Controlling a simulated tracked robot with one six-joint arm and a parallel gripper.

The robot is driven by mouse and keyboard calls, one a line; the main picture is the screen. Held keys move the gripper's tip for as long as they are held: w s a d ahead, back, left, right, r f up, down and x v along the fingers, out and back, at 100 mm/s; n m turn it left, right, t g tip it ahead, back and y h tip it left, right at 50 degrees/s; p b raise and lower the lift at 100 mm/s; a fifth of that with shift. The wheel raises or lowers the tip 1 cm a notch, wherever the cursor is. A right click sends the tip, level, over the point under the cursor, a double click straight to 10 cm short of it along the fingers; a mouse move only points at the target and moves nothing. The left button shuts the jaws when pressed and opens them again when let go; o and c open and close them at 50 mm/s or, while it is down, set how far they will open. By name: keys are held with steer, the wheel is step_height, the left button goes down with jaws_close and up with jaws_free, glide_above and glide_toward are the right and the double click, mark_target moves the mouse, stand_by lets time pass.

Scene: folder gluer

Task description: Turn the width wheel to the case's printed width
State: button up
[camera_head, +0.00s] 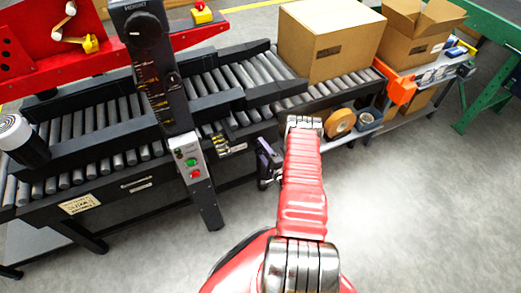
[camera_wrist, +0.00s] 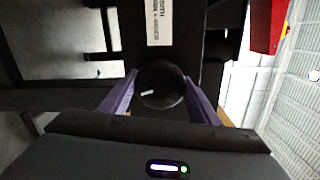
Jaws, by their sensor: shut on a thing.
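The width wheel (camera_wrist: 160,84) is a round black knob with a short white mark, which points to the left and slightly down in the wrist view. My gripper (camera_wrist: 161,98) has one purple finger on each side of the wheel and is shut on it. A white strip printed with "WIDTH" (camera_wrist: 159,22) lies above the wheel. In the head view, my gripper (camera_head: 266,163) is at the side of the conveyor, and I cannot make out the wheel there. The closed cardboard case (camera_head: 328,42) sits on the rollers; its dark printed label (camera_head: 328,52) is too small to read.
A black post (camera_head: 152,72) with a height dial (camera_head: 143,29) and a green and red button box (camera_head: 190,161) stands left of my gripper. An open carton (camera_head: 418,35) and tape rolls (camera_head: 340,123) are at right. The floor at front right is clear.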

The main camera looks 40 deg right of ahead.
steer(key=m, duration=0.3)
steer(key=shift+s+f+m, duration=0.1)
steer(key=shift+f+m, duration=0.2)
steer(key=shift+m, duration=0.1)
steer(key=shift+a+m, duration=0.1)
steer(key=shift+m, duration=1.7)
steer(key=o, duration=0.7)
steer(key=shift+f, duration=0.1)
steer(key=o, duration=0.4)
steer(key=shift+r, duration=0.2)
steer(key=shift+c, duration=0.2)
steer(key=v, duration=1.3)
steer(key=shift+s+f, duration=0.3)
steer(key=shift+s, duration=0.05)
